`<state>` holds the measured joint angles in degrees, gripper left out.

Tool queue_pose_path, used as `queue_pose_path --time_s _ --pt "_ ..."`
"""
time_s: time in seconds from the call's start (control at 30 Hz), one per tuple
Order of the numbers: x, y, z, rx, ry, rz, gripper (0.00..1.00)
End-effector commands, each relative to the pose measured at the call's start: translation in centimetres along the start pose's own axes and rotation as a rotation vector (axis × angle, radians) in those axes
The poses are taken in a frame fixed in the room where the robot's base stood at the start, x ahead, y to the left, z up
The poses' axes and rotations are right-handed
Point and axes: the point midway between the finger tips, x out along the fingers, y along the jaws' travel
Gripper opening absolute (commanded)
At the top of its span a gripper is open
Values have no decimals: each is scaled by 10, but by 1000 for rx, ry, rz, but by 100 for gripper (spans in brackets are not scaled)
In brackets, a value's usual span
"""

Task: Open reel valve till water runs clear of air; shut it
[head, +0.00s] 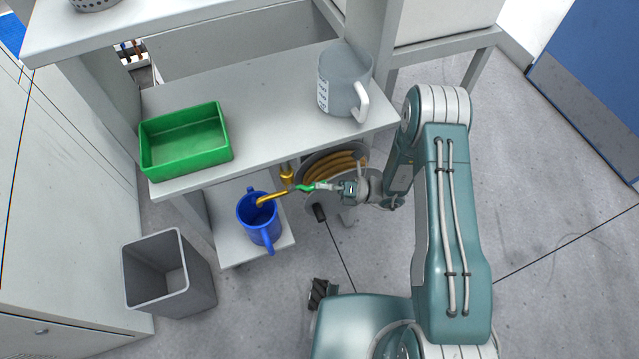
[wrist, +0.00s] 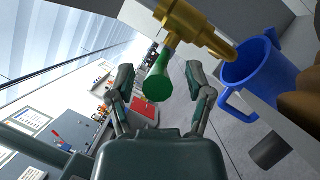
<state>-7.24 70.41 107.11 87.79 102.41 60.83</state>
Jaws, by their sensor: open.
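The brass reel valve (wrist: 190,28) has a green lever (wrist: 157,82). In the head view the brass spout (head: 268,198) reaches over the mouth of a blue jug (head: 259,226). The jug also shows at the right in the wrist view (wrist: 260,76). My gripper (wrist: 157,76) is open, with the lever's end between its fingers and a gap on each side. In the head view my gripper (head: 322,187) is just right of the green lever (head: 304,187). I see no water stream; the jug's inside is too small to judge.
A hose reel (head: 337,166) sits below the bench, behind my gripper. The jug stands on a low shelf (head: 234,250). A green tray (head: 185,150) and a grey measuring jug (head: 341,82) stand on the bench above. A grey bin (head: 170,275) is at the left.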

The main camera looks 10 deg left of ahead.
Motion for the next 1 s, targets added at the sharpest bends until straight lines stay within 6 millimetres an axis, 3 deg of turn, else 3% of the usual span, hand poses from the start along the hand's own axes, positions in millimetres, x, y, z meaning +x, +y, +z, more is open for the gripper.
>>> queue_pose_path --time_s 0.03,0.13,0.17,1.0 --pt "0 0 0 0 1 0 53" --pt "1 0 0 0 1 0 8" --pt "0 0 0 0 1 -1 0" --pt "3 8 7 -58 85 -118 0"
